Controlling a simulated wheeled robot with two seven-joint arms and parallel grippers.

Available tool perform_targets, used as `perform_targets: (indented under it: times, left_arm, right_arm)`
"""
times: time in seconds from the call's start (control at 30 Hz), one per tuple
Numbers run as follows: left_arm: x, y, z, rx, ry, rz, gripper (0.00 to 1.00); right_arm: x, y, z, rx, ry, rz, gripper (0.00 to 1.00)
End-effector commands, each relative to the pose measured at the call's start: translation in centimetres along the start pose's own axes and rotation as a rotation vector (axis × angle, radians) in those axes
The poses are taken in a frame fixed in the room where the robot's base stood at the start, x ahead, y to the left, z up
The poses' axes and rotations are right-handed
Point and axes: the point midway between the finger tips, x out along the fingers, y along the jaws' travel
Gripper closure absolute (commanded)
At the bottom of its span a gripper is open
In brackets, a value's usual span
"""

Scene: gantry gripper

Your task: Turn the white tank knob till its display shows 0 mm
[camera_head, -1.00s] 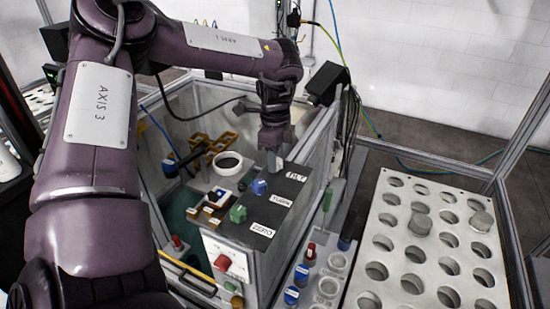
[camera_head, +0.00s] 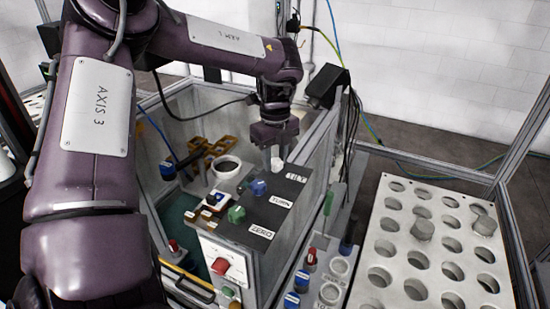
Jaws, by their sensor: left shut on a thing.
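My left gripper (camera_head: 273,155) comes down from above onto the back part of the black-topped control panel (camera_head: 243,222). Its fingers are shut on the white knob (camera_head: 277,164), of which only a small pale part shows beside the fingers. The knob's display cannot be made out in this view. A blue knob (camera_head: 258,187) and a green knob (camera_head: 236,214) stand nearer on the same panel top, apart from the gripper. My right gripper is not in view.
A red knob (camera_head: 220,266) sits on the panel's white front face. A white tray with round holes (camera_head: 402,235) stands on the right. The tank's walls close around the panel's far side.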

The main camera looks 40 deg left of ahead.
Motion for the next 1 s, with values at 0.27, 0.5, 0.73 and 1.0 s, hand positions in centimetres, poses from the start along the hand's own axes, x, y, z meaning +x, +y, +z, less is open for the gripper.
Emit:
perform_targets:
  times: [0.27,0.5,0.73,1.0]
  left_arm:
    - [-0.05,-0.04,-0.03,0.022,0.001,-0.001,0.88]
    - [-0.06,-0.05,-0.04,0.022,0.001,-0.001,0.88]
    - [-0.05,-0.03,-0.03,0.021,0.001,-0.001,0.44]
    - [-0.42,-0.08,-0.01,0.021,0.000,-0.002,0.44]
  right_arm:
    - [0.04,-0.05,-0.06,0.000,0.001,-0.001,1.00]
    - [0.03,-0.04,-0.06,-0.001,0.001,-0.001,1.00]
    - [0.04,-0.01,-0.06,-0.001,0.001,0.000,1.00]
    - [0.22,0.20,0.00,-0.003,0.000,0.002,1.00]
